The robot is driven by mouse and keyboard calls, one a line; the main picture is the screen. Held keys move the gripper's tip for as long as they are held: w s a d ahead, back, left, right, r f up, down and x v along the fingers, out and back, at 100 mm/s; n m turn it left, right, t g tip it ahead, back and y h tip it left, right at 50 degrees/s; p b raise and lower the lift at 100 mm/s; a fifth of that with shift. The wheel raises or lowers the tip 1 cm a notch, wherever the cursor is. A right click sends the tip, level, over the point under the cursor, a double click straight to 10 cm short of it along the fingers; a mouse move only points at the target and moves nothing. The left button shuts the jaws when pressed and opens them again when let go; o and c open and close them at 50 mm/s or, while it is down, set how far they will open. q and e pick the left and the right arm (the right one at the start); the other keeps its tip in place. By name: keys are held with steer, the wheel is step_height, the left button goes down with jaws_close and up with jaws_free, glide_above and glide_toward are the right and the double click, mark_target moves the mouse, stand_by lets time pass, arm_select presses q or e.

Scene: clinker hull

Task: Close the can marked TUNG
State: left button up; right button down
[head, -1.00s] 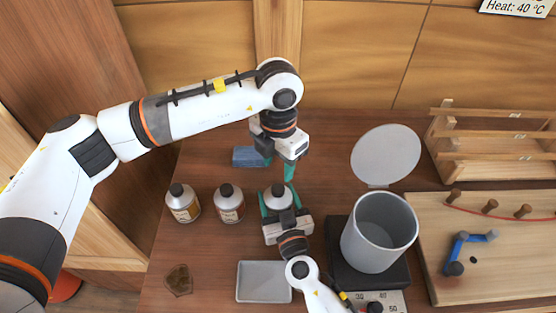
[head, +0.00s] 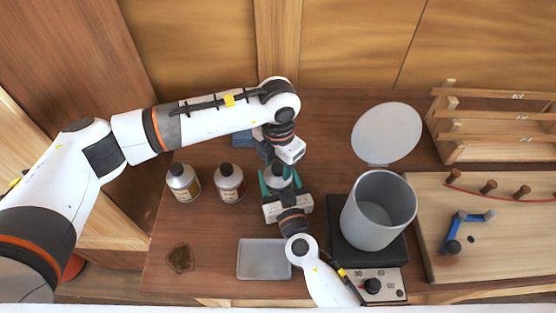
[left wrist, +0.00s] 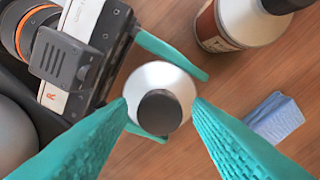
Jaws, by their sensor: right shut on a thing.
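A silver can (head: 277,182) stands on the bench between my grippers, and its label is hidden. It also shows from above in the left wrist view (left wrist: 152,76), with a dark round cap (left wrist: 160,112) over its top. My right gripper (head: 278,179) is shut on the can's body from the front. My left gripper (head: 279,164) is above the can, pointing down. In the left wrist view its teal fingers (left wrist: 160,106) are open on either side of the cap, with a gap on both sides. I cannot tell how firmly the cap sits.
Two similar dark-capped cans (head: 183,183) (head: 229,183) stand to the left, their labels too small to read. A blue block (head: 242,140) lies behind. A grey tray (head: 264,260) is in front. A large grey pot (head: 376,225) with its lid raised stands on a heater at right.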

arm_select(q)
steer(key=c, duration=0.9)
steer(key=o, duration=1.2)
steer(key=shift+c, duration=0.2)
steer(key=shift+r, duration=0.15)
step_height(320, 180, up, 12)
arm_select(e)
steer(key=shift+c, duration=1.2)
jaws_free()
